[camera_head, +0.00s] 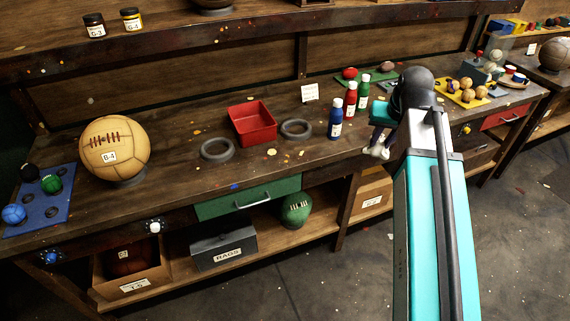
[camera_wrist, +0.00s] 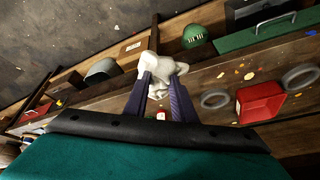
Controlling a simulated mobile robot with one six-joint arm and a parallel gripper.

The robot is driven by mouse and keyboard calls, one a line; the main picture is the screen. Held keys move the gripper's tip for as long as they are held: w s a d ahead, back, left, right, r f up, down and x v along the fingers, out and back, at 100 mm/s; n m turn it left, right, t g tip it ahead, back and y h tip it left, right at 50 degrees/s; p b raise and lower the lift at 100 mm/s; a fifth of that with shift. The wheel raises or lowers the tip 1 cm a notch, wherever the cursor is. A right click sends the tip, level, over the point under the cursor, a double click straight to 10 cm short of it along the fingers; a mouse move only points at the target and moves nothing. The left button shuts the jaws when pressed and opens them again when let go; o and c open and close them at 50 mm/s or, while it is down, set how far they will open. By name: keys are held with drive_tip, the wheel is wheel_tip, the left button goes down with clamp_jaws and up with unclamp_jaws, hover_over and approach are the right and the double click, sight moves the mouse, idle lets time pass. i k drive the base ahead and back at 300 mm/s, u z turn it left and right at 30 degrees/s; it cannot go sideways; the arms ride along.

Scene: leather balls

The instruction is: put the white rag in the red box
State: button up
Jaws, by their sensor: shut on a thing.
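The red box (camera_head: 271,125) is an open, shallow tray that stands empty on the workbench between two dark rings. It also shows at the right in the wrist view (camera_wrist: 262,102). The white rag (camera_wrist: 157,68) is a crumpled bundle at the fingertips of my gripper (camera_wrist: 159,84), which is shut on it. In the head view the rag (camera_head: 376,151) hangs below my gripper at the front edge of the bench, right of the red box and apart from it. My arm hides part of the gripper there.
Blue, red and green bottles (camera_head: 350,99) stand between the red box and my arm. Dark rings (camera_head: 217,149) lie beside the box. A tan ball (camera_head: 115,147) rests at the left. A green drawer (camera_head: 248,198) is below the box. The bench front is fairly clear.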

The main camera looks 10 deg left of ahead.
sight(249, 124)
drive_tip(key=z, duration=0.1)
drive_tip(key=k, duration=0.8)
drive_tip(key=u, duration=1.2)
drive_tip(key=i, duration=1.05)
drive_tip(key=z, duration=0.1)
